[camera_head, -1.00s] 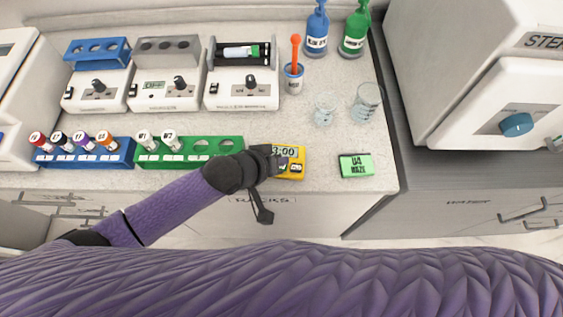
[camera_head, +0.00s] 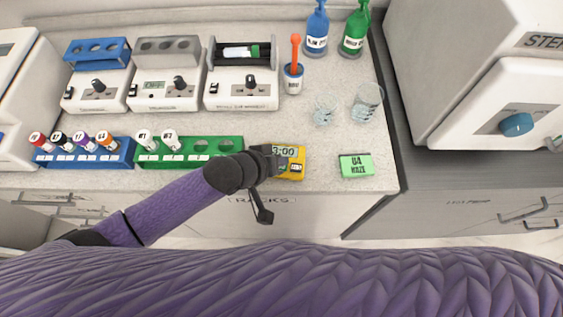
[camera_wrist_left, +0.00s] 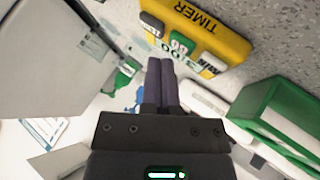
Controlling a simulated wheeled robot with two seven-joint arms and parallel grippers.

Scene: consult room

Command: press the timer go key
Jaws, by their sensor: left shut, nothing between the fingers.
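The yellow timer (camera_head: 291,172) lies on the counter near its front edge, its display reading 3:00. In the left wrist view the timer (camera_wrist_left: 222,38) is at the top, with a green go key (camera_wrist_left: 179,44) between a grey key (camera_wrist_left: 152,24) and a white MIN key (camera_wrist_left: 211,64). My left gripper (camera_head: 275,159) is at the timer's left side and covers part of it. In the wrist view its fingers (camera_wrist_left: 160,63) are shut and empty, with their tips just short of the display and go key. I cannot tell whether they touch. My right gripper is out of view.
A green rack (camera_head: 190,160) with two tubes stands left of the timer. A green box (camera_head: 356,165) lies to its right. A cup with an orange-handled tool (camera_head: 293,80) and two glass beakers (camera_head: 326,108) stand behind. The counter between timer and box is clear.

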